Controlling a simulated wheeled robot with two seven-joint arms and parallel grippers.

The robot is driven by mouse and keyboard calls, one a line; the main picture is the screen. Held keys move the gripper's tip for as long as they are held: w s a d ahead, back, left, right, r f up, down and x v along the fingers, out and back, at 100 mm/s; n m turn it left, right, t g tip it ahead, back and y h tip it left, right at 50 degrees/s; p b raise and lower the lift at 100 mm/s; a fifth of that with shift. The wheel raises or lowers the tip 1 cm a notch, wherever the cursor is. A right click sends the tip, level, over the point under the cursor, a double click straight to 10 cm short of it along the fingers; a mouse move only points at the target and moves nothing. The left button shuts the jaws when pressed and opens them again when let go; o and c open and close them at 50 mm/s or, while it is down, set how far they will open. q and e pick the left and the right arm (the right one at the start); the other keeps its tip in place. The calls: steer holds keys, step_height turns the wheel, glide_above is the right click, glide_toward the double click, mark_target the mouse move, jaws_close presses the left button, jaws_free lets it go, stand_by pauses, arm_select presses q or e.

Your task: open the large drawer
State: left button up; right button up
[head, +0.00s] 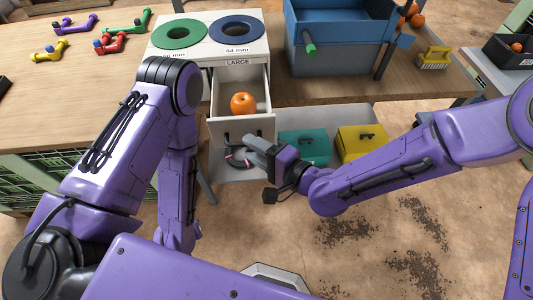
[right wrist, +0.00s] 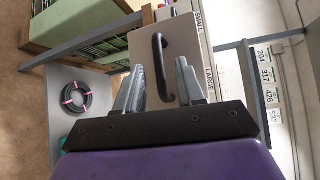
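The large drawer (head: 241,130), under the label LARGE, is pulled out of its white cabinet (head: 257,50). An orange fruit (head: 242,103) lies inside it. My right gripper (head: 252,144) is just in front of the drawer's front panel, low in the head view. In the right wrist view its two fingers stand apart, with the dark curved drawer handle (right wrist: 160,62) ahead of the gap between them. The fingers do not appear closed on the handle. My left arm bends down at the left; its gripper is out of view.
Green (head: 180,33) and blue (head: 236,29) rings lie on the cabinet top. A blue crate (head: 340,50) stands to the right. Teal (head: 304,144) and yellow (head: 362,142) boxes and a coiled hose (right wrist: 75,97) sit on the low shelf. Colored pipe fittings lie on the table at left.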

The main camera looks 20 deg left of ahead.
steer(key=b+v, duration=0.1)
steer(key=v, duration=0.7)
steer(key=shift+d, duration=0.35)
steer(key=shift+s, duration=0.15)
steer(key=w+d+f+t+h, duration=0.2)
steer(key=d+f+h, duration=0.9)
steer(key=d+f, duration=0.7)
steer(key=s+d+f+g+h, duration=0.2)
steer(key=s+d+f, duration=0.3)
steer(key=s+d, duration=0.3)
steer(key=s+d+f+g+h, duration=0.2)
steer(key=s+d+f+h, duration=0.3)
steer(key=s+d, duration=0.3)
steer(key=shift+s+d+f+m+g, duration=0.2)
steer(key=shift+d+f+m+g, duration=0.1)
steer(key=shift+d+f+g, duration=0.25)
